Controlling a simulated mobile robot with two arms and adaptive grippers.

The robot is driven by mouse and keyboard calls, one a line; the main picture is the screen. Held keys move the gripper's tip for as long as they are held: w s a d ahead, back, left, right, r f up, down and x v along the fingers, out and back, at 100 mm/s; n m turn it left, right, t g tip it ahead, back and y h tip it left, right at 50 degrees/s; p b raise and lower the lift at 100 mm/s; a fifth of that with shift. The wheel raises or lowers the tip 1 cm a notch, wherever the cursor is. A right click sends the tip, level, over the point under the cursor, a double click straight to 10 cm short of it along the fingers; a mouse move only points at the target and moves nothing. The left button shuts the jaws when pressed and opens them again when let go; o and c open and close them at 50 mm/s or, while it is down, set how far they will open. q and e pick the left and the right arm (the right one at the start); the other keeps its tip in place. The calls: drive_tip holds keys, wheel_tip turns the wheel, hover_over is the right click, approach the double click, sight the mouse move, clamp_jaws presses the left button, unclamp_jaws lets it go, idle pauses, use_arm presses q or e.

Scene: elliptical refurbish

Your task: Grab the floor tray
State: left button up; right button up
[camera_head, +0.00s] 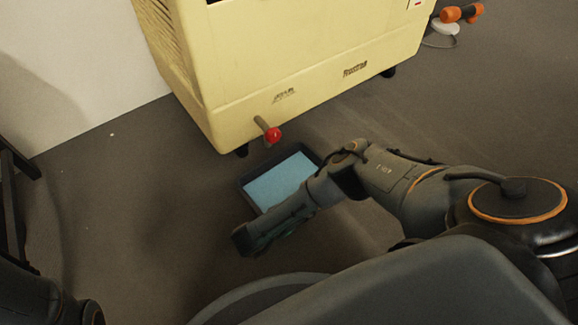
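The floor tray (268,164) is a dark-rimmed rectangular tray with a flat light-blue inside. It lies on the floor just in front of the cream machine, under a red-knobbed spout. My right arm comes in from the right and covers the tray's lower right part. My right gripper (250,239) is just below the tray in the picture, pointing to the lower left. Its fingers are dark and seen from above, so I cannot tell whether they are open or touch the tray. My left gripper is not in view.
The cream machine (300,55) stands on small dark feet behind the tray. Its red-knobbed spout (272,133) sticks out above the tray's back edge. A white wall (70,80) is at the left. An orange-and-black object (461,13) is at the far right. The floor left of the tray is clear.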

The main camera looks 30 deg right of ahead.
clamp_jaws()
drive_tip(key=shift+r, duration=0.15)
